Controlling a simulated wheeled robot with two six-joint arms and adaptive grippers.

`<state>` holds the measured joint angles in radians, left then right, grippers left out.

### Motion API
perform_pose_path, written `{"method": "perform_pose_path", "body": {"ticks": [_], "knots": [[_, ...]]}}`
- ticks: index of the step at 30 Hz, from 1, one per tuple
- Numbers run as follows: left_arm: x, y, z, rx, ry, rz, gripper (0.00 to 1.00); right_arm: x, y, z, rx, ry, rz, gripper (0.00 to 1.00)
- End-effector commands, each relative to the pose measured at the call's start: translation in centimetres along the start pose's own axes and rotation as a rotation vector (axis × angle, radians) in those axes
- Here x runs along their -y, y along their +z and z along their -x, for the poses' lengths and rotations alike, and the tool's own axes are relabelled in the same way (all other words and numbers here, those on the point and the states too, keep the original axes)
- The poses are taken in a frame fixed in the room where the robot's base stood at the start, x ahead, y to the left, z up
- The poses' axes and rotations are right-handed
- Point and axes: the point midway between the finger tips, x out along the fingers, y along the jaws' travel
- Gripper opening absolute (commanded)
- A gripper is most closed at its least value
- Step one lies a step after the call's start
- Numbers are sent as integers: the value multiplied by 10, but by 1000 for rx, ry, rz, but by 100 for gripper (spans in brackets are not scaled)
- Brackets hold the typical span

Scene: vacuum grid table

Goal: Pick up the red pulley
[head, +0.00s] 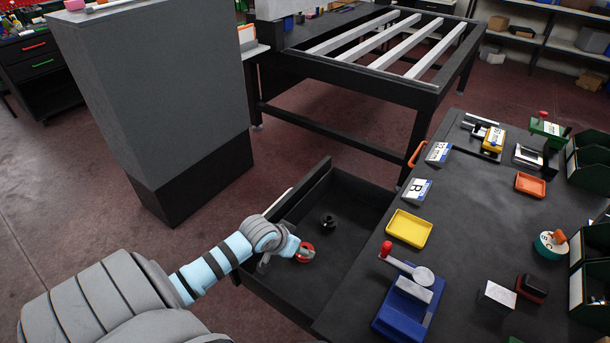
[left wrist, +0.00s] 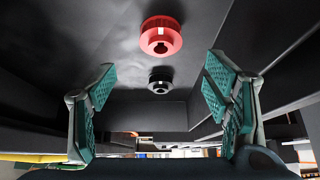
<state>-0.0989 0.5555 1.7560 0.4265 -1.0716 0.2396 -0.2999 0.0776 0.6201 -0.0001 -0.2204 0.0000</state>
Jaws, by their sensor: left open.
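The red pulley (head: 306,252) lies in the open drawer, right beside my left gripper (head: 284,258) in the head view, and is partly hidden by it. In the left wrist view the whole red pulley (left wrist: 161,38) shows, with a notched center hole. My left gripper (left wrist: 160,82) is open there, its teal pads wide apart and nothing between them. The pulley appears beyond the fingertips, roughly centered between them and apart from both. My right gripper is in neither view.
A black pulley (head: 328,221) lies farther back in the same drawer; it also shows in the left wrist view (left wrist: 160,82). The drawer walls (head: 300,190) stand close around my gripper.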

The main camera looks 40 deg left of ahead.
Motion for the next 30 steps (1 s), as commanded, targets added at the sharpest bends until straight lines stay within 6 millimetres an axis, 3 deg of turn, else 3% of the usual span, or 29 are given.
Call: {"method": "perform_pose_path", "body": {"ticks": [1,5,12,20,30], "knots": [[0,2,-14,0,1,4,70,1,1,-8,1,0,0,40],[0,2,-29,0,0,0,70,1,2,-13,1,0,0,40],[0,7,-72,0,0,0,70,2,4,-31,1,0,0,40],[0,6,-75,0,-1,-3,69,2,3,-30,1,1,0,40],[0,6,-75,0,-1,-3,16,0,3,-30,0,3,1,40]]}}
